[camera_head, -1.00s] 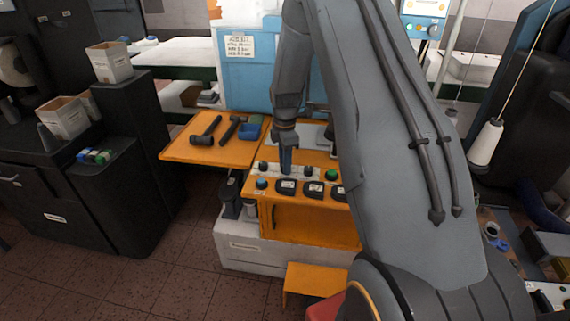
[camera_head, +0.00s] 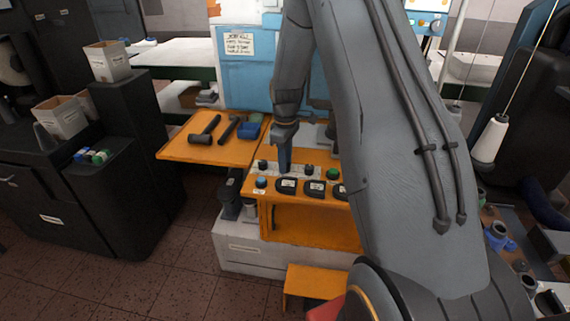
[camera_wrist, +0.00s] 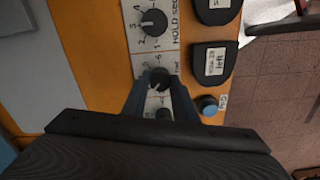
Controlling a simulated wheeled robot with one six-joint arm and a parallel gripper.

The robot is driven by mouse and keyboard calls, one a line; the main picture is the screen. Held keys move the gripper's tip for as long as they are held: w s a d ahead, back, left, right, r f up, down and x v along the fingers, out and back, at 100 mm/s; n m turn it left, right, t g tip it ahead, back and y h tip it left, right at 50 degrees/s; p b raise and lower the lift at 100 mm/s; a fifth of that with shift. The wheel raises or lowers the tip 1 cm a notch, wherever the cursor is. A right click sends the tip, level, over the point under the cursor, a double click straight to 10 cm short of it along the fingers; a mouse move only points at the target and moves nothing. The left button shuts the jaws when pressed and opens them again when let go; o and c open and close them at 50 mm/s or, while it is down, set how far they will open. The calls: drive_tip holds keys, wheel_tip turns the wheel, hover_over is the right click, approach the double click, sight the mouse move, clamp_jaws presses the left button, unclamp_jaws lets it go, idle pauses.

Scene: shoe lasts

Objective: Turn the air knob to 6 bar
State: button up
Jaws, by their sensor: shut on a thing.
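The control panel has a white strip (camera_head: 273,169) with a row of black dial knobs. My gripper (camera_head: 285,172) points down at the strip, between a left black knob (camera_head: 262,165) and a right one (camera_head: 308,170). In the wrist view my fingers (camera_wrist: 160,84) are closed around the sides of a middle black knob (camera_wrist: 159,77). A "6" shows on the scale beside it, but its other marks are mostly hidden by the fingers. I cannot tell clearly where its pointer stands. The "HOLD sec" knob (camera_wrist: 153,22) is beside it, and another black knob (camera_wrist: 164,115) is partly hidden.
A blue button (camera_wrist: 208,105) and black labelled pads, one reading "left" (camera_wrist: 208,64), lie close to the fingers. A green button (camera_head: 332,174) is further right. Hammers (camera_head: 205,130) and a blue tray (camera_head: 250,131) lie on the orange side shelf (camera_head: 180,150).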

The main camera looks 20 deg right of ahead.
drive_tip(key=m+b, duration=0.1)
drive_tip(key=m, duration=0.6)
drive_tip(key=m+b, duration=0.1)
drive_tip(key=m, duration=0.5)
drive_tip(key=shift+d+m, duration=0.1)
drive_tip(key=shift+m, duration=0.3)
drive_tip(key=m+b, duration=0.1)
drive_tip(key=m, duration=1.2)
drive_tip(key=shift+d+b, duration=0.1)
drive_tip(key=shift+b, duration=0.2)
drive_tip(key=shift+m, duration=0.4)
drive_tip(key=o, duration=1)
drive_tip(key=shift+s, duration=0.1)
drive_tip(key=shift+o, duration=0.2)
drive_tip(key=shift+r, duration=0.15)
